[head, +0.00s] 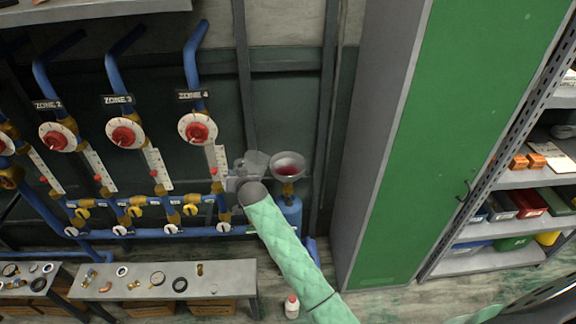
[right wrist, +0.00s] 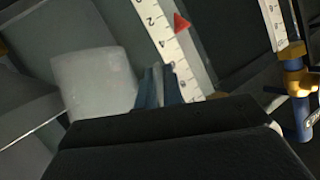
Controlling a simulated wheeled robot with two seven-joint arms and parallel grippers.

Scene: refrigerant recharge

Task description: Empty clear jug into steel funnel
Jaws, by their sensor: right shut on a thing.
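The clear jug (head: 256,161) is seen in the head view just left of the steel funnel (head: 289,160), close to its rim. The funnel sits above a blue cylinder (head: 291,210), and something red shows inside its bowl. My right gripper (head: 238,183), at the end of the green-sleeved arm, is at the jug's lower left. In the right wrist view the jug (right wrist: 95,84) is a pale translucent body left of my blue-grey fingertips (right wrist: 160,88), which are shut on it. The exact grip, the jug's tilt and its contents are unclear. My left gripper is out of view.
Blue pipes with red-centred dials (head: 198,131) and white scales (head: 217,163) stand left of the jug. A grey bench (head: 225,275) with small fittings is below. A tall green cabinet (head: 470,110) stands right of the funnel. A small white bottle (head: 292,307) is on the floor.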

